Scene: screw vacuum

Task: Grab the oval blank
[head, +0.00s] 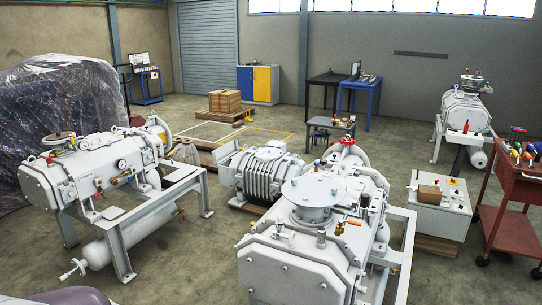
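I cannot make out for certain which thing is the oval blank. A flat grey round plate (313,190) with bolt holes lies on top of the large white vacuum pump (300,262) in the front middle. At this angle the plate looks oval, but I cannot tell its true outline. Neither of my grippers shows in the head view.
Another pump on a frame (112,165) stands at left beside a plastic-wrapped bulk (62,120). A white control box (440,207) and a red tool cart (512,205) stand at right. Small tables (331,121) stand farther back. Concrete floor (180,265) is free at front left.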

